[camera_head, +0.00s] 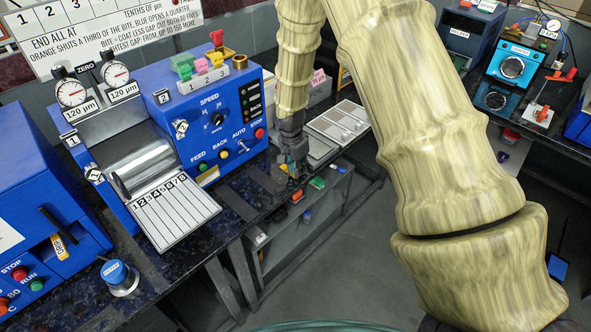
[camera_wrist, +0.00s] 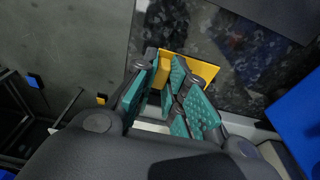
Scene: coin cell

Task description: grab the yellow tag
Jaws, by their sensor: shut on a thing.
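The yellow tag (camera_wrist: 204,69) shows in the wrist view as a flat yellow plate with a thicker yellow part between my fingers. My gripper (camera_wrist: 166,80) is shut on that thicker part with its green ridged pads; the fingers hide some of the tag. The tag is over or at the edge of the dark speckled counter; I cannot tell whether it touches it. In the head view my gripper (camera_head: 293,183) points down at the counter's front edge, right of the blue machine, and the tag cannot be made out clearly there.
The blue machine (camera_head: 238,125) with knobs and buttons stands close left of my gripper. Small green (camera_head: 317,183) and orange (camera_head: 297,196) pieces show near the gripper. A pale tray (camera_head: 338,122) lies behind it.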

